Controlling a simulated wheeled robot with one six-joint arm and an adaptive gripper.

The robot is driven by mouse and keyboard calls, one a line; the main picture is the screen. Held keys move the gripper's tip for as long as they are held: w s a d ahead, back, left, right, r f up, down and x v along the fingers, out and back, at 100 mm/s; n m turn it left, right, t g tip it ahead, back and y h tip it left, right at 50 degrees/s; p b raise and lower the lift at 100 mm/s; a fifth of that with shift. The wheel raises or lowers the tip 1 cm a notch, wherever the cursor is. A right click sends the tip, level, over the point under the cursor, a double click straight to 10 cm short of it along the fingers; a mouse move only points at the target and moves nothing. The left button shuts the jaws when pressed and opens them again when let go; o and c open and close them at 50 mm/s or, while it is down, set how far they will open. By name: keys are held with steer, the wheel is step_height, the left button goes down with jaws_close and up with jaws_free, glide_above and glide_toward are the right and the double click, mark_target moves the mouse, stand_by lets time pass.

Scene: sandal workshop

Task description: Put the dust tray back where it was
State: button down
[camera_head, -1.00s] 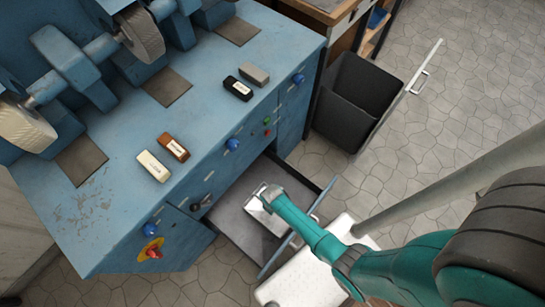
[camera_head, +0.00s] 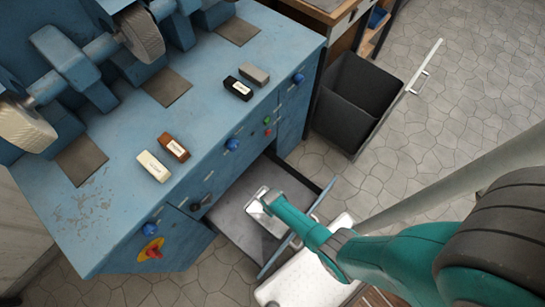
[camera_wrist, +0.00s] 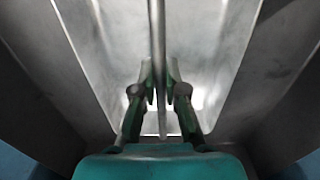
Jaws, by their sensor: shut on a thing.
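The dust tray (camera_wrist: 215,50) is a shiny metal pan with sloping walls and a thin bar across its middle in the wrist view. In the head view, a small part of it (camera_head: 271,223) shows beneath my gripper (camera_head: 266,200). My gripper (camera_wrist: 160,92) is shut on the thin bar. The tray is inside or just over the pulled-out grey drawer (camera_head: 228,218) of the blue machine. I cannot tell whether it touches the drawer floor. My arm and gripper hide much of the tray.
The blue machine (camera_head: 110,225) has four labelled blocks on top, including a white one (camera_head: 153,166) and a brown one (camera_head: 173,148). A black bin (camera_head: 352,100) stands at the right. A white perforated surface (camera_head: 300,280) lies below my arm. Tiled floor is clear at the right.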

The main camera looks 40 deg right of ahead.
steer(key=shift+f, duration=0.1)
steer(key=c, duration=1.2)
jaws_free()
step_height(320, 180, up, 12)
steer(key=shift+r, duration=0.15)
